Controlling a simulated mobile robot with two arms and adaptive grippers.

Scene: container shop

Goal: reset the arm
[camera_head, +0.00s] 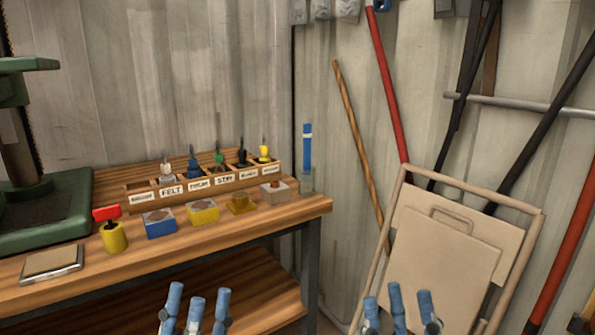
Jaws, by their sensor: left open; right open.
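My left gripper (195,310) shows at the bottom edge, left of centre, with its blue fingers pointing up and spread apart. It is open and empty, in front of the bench's lower shelf. My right gripper (398,310) shows at the bottom edge, right of centre, also open with nothing between its blue fingers. It appears in front of the lower part of a beige folding frame (445,260). Both arms are hidden below the picture's edge.
A wooden bench (250,226) holds a labelled rack (205,184), several small blocks, a yellow pot (113,238), a flat scale-like box (52,263) and a green machine (45,210). Poles, including a red one (388,85), lean on the corrugated wall at right.

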